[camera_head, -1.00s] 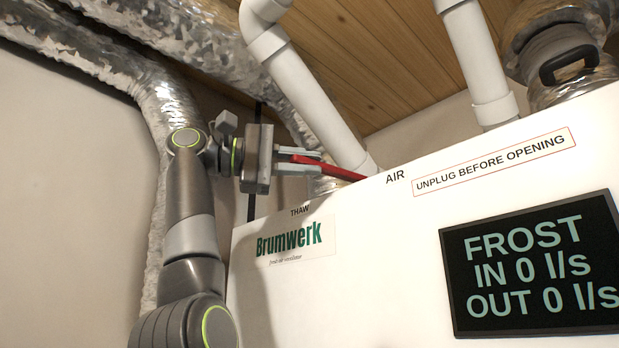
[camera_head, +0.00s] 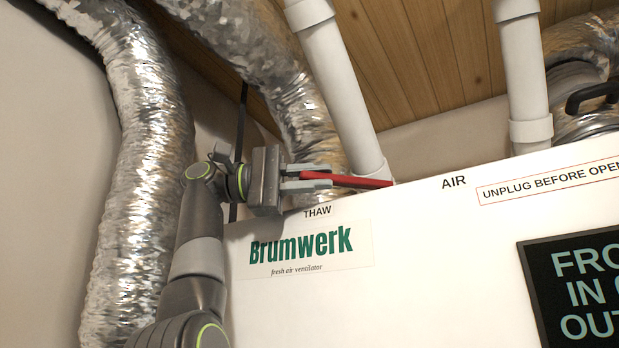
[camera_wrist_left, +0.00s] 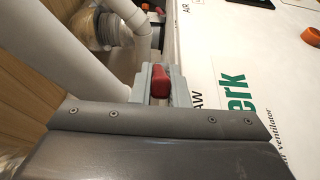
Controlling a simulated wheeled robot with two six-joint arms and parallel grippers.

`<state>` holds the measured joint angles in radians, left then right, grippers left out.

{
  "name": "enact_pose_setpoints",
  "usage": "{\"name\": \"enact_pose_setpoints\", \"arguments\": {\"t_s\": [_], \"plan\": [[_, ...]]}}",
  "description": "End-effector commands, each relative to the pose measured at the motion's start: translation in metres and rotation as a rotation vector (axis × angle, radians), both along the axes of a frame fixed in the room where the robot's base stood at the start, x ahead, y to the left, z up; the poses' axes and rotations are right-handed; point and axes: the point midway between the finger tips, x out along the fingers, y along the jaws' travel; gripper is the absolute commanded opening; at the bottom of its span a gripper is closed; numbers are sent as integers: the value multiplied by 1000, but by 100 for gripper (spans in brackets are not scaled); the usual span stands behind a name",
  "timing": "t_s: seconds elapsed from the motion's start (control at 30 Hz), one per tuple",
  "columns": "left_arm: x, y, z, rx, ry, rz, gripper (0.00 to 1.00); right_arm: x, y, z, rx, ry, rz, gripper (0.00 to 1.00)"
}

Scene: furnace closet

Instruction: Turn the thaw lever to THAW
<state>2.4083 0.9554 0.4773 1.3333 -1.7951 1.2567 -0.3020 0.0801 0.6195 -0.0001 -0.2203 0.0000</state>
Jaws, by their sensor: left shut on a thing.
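The red thaw lever (camera_head: 358,181) lies across the top edge of the white ventilator unit (camera_head: 420,245). It points left, between the printed words THAW (camera_head: 317,211) and AIR (camera_head: 454,182). My left gripper (camera_head: 308,180) comes in from the left and is shut on the lever's free end. In the left wrist view the red lever end (camera_wrist_left: 160,82) sits between the two grey fingers. The lever's pivot is hard to make out near the white pipe. My right gripper is not in view.
White pipes (camera_head: 340,90) and (camera_head: 522,75) rise behind the unit. Silvery ducts (camera_head: 140,200) run at the left and behind my gripper. A dark display (camera_head: 575,290) is on the unit's front at right. Wall space at the far left is bare.

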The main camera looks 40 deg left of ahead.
Motion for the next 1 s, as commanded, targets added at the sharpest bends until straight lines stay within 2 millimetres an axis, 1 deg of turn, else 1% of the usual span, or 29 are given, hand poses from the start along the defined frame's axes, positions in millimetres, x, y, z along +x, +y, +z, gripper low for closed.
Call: {"name": "enact_pose_setpoints", "arguments": {"t_s": [0.5, 0.53, 0.6, 0.87, 1.0], "plan": [[0, -1, -1, 2, 1, -10, 0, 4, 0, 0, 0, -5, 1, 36], [0, -1, -1, 2, 1, -10, 16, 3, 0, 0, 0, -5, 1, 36], [0, -1, -1, 1, 1, -10, 24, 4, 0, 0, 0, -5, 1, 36], [0, -1, 0, 0, 0, -9, 24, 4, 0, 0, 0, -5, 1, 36], [-7, 9, 1, -2, 0, -8, 24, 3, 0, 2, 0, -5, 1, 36]]}}
